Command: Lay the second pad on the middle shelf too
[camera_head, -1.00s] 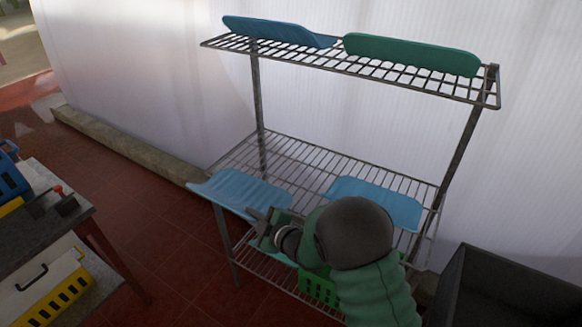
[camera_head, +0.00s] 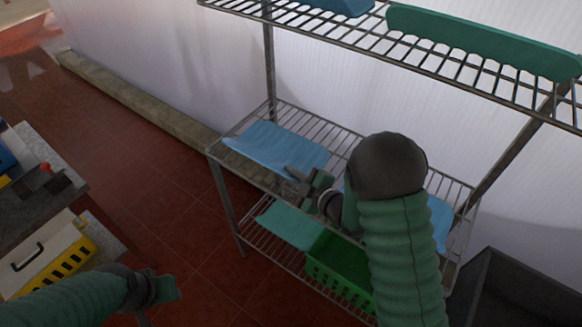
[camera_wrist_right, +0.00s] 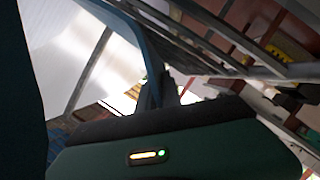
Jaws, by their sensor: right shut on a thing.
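A light blue pad (camera_head: 275,147) lies over the left part of the middle shelf (camera_head: 315,128), its front edge close to the shelf's front rail. My right gripper (camera_head: 294,178) is shut on this pad's front right edge. In the right wrist view the pad (camera_wrist_right: 139,32) shows as a bent blue sheet running to the jaws. Another light blue pad (camera_head: 440,222) lies on the right part of the middle shelf, mostly hidden behind my right arm. My left gripper (camera_head: 172,290) is low at the left, away from the rack; its jaw opening is unclear.
The top shelf holds a blue pad (camera_head: 340,5) and a green pad (camera_head: 480,42). On the bottom shelf are a teal pad (camera_head: 291,225) and a green crate (camera_head: 338,265). A dark bin (camera_head: 510,290) stands at right, a bench (camera_head: 45,215) at left.

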